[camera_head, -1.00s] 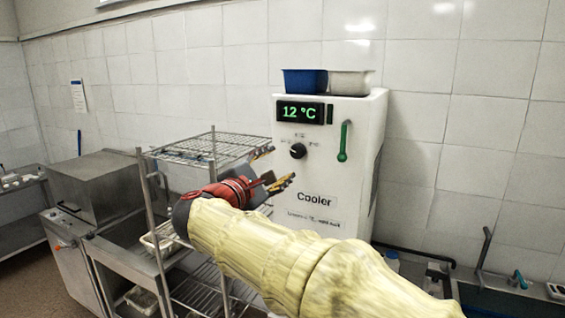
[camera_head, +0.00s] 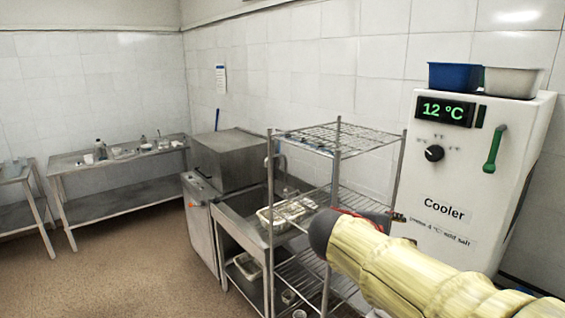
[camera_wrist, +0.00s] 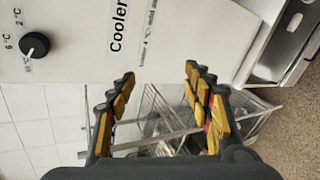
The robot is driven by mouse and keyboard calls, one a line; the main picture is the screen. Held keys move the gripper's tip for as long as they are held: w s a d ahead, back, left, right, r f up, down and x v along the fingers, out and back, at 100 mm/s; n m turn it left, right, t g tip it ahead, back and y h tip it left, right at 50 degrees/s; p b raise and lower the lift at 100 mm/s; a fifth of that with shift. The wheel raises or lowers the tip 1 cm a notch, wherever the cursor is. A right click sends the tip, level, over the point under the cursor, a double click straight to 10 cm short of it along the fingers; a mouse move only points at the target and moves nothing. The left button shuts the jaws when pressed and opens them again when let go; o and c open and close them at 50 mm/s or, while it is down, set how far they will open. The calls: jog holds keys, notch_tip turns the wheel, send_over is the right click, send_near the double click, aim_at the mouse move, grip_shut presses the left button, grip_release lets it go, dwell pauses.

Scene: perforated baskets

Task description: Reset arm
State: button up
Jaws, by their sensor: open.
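My gripper (camera_wrist: 160,95) is open and empty in the wrist view, its two yellow-padded fingers spread apart. Beyond and between the fingers is part of the wire rack. The cooler's white front (camera_wrist: 190,35) fills the upper part of that view, turned sideways. In the head view my arm, in a pale yellow sleeve, reaches in from the lower right. It passes in front of the cooler (camera_head: 470,190) and its end is by the wire rack (camera_head: 337,165). The fingers are mostly hidden behind the arm there.
The cooler reads 12 °C and has a black knob (camera_head: 434,153) and a green handle (camera_head: 495,149). A blue bin (camera_head: 454,76) and a white bin (camera_head: 512,82) stand on top. A perforated basket (camera_head: 287,213) sits left of my arm. Steel tables (camera_head: 120,190) stand far left; open floor (camera_head: 130,275) lies before them.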

jog(key=s+a+f+m+y+b, duration=0.1)
jog(key=s+a+f+m+y, duration=0.1)
jog(key=s+f, duration=0.3)
jog(key=s+a+f+m+g+y+b, duration=0.1)
jog(key=s+a+f+m+y, duration=0.2)
jog(key=s, duration=1)
jog(key=s+a+f+m+g+y+b, duration=0.1)
jog(key=s+a+f+m+y, duration=0.2)
jog(key=s+f+m, duration=0.3)
jog(key=s+f+y, duration=0.1)
jog(key=s+f, duration=0.2)
jog(key=shift+a+y, duration=0.25)
jog(key=shift+y, duration=0.15)
jog(key=shift+f, duration=0.1)
jog(key=shift+c, duration=0.5)
